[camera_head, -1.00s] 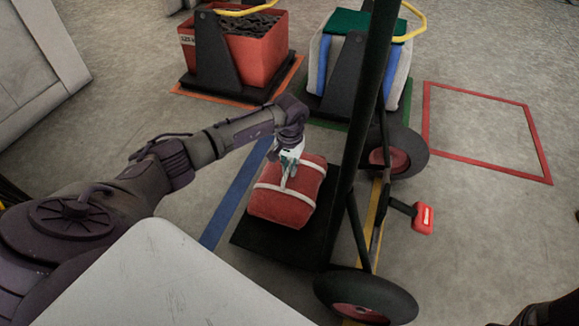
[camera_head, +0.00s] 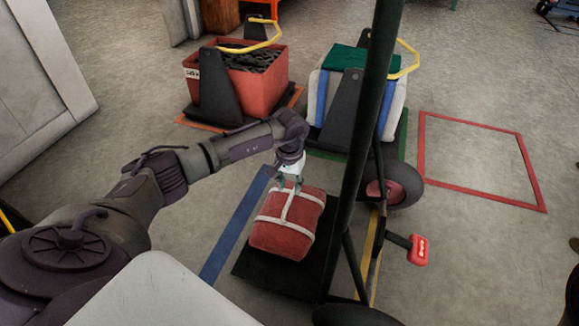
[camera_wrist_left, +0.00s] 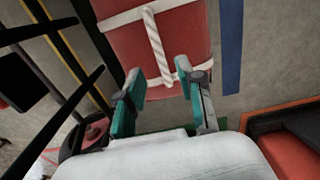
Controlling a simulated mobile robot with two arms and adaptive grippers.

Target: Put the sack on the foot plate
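The red sack (camera_head: 281,238) with white straps lies on the black foot plate (camera_head: 258,270) of the hand truck, and the plate shows bare around its front and left sides. My left gripper (camera_head: 288,184) is at the sack's far upper edge. In the left wrist view, the two teal fingers of the left gripper (camera_wrist_left: 157,76) are spread apart, with nothing held between them. The red sack (camera_wrist_left: 160,48) and its white strap lie just beyond the fingertips. Whether a fingertip touches the sack is hard to tell. My right gripper is not in view.
The hand truck's dark upright (camera_head: 353,140) stands close to the right of the sack, with a wheel (camera_head: 404,184) behind. An orange crate (camera_head: 262,89) and a white-blue bag (camera_head: 394,105) sit behind on their own dark plates. The red floor square (camera_head: 480,160) is empty.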

